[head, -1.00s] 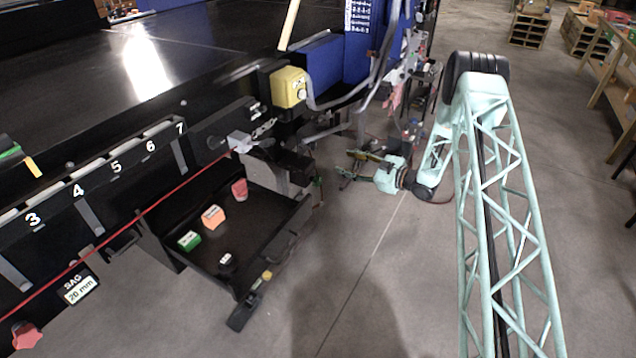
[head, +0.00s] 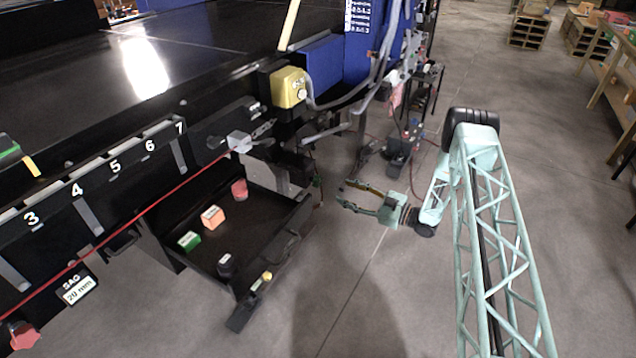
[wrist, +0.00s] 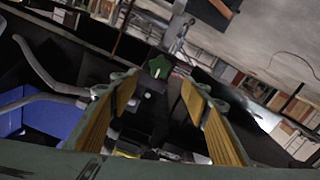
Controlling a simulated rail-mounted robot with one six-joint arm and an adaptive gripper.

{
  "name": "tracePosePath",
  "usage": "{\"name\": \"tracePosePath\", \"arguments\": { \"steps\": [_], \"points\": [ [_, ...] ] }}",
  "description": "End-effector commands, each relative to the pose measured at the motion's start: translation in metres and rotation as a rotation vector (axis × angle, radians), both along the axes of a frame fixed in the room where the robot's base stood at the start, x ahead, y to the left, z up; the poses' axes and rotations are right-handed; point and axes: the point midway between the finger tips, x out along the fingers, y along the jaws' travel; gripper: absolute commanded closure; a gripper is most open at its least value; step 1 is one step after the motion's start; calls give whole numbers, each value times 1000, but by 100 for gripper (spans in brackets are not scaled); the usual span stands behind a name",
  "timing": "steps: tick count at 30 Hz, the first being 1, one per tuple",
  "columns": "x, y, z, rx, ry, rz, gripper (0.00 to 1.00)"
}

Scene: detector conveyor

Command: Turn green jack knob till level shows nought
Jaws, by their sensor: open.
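A green star-shaped knob (wrist: 158,66) shows in the wrist view, ahead of my gripper and between the lines of its two fingers. My gripper (head: 343,192) is open and empty, to the right of the black tray in the head view. Its yellow-padded fingers (wrist: 160,82) stand apart in the wrist view, with the knob beyond their tips and no contact visible. I cannot make out the knob clearly in the head view. No level reading can be read in either view.
A black tray (head: 292,222) holds small coloured blocks, including an orange block (head: 213,216) and a green block (head: 189,240). A yellow box (head: 287,88) and grey cables sit on the conveyor frame. A red knob (head: 22,336) is at lower left.

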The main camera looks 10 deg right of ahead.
Motion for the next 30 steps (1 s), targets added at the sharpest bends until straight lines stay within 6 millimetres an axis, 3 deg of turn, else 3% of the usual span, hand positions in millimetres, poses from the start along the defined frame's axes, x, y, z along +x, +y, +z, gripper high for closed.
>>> {"name": "tracePosePath", "arguments": {
  "steps": [14,30],
  "points": [
    [7,9,0,0,0,1,57],
    [49,56,-1,0,0,1,57]
  ]
}}
